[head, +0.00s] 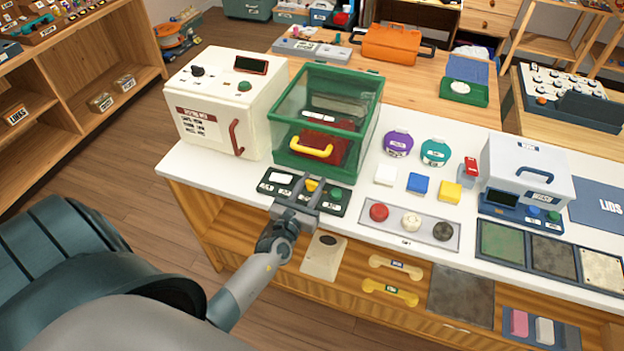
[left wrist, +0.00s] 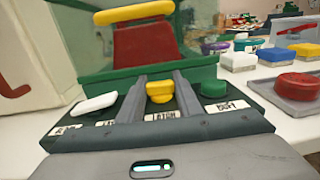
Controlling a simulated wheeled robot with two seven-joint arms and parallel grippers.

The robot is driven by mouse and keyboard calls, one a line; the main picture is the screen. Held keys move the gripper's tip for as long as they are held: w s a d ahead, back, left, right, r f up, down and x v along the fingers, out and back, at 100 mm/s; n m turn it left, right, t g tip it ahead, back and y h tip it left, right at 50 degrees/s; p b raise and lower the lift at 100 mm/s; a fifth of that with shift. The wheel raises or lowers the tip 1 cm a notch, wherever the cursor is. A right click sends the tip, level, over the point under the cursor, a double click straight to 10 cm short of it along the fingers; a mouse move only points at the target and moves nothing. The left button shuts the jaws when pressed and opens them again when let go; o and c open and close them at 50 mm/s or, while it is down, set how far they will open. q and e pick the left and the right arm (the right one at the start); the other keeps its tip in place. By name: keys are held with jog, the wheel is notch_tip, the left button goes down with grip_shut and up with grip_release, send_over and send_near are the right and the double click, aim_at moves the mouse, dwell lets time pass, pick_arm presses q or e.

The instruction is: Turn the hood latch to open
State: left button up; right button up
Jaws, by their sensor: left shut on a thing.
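The hood (head: 330,95) is a green box with clear walls on the white counter, with a yellow handle (head: 311,151) low on its front. It looks closed. A dark green panel (head: 336,209) in front of it carries a white switch (head: 281,178), a yellow latch knob (head: 312,185) and a green knob (head: 336,191). My left gripper (head: 306,196) reaches the panel from the front, shut on the yellow latch knob. In the left wrist view the yellow knob (left wrist: 160,90) sits between the two fingers. My right gripper is not in view.
A white box with a red handle (head: 224,105) stands left of the hood. Coloured blocks and a tray of round knobs (head: 405,238) lie to the right. A grey-white case (head: 527,165) stands farther right. The counter's front edge is below my left gripper.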

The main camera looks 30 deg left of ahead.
pick_arm(q)
jog(key=shift+r+n+y, duration=0.1)
jog(key=shift+n+y, duration=0.3)
jog(key=shift+y, duration=0.1)
jog(key=o, duration=1)
jog(key=shift+o, duration=0.2)
jog(key=shift+s, duration=0.15)
jog(key=shift+s+d, duration=0.2)
jog(key=shift+s, duration=0.3)
jog(key=b+v, duration=0.5)
jog(key=v, duration=1.1)
